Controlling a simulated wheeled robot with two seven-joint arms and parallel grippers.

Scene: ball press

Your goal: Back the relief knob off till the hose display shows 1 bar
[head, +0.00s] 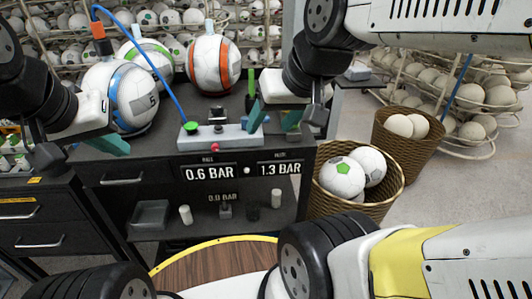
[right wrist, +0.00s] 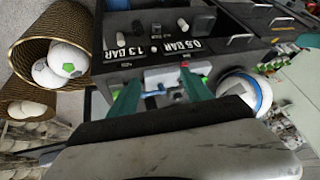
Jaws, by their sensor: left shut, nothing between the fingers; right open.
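I cannot tell which part is the relief knob. Panels below read 0.6 BAR (head: 209,173) and 1.3 BAR (head: 279,169); their small labels are unclear. My right gripper (head: 274,121) is open at the box's right end; in the right wrist view its teal fingers (right wrist: 160,95) flank part of the box (right wrist: 165,73). My left gripper (head: 117,145) is shut and empty, left of the box.
A blue hose (head: 155,65) arches down to the box. Balls stand behind, one blue-trimmed (head: 134,98) and one orange-striped (head: 213,65). A lower device reads 0.0 BAR (head: 222,197). A wicker basket of balls (head: 330,204) stands right of the counter.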

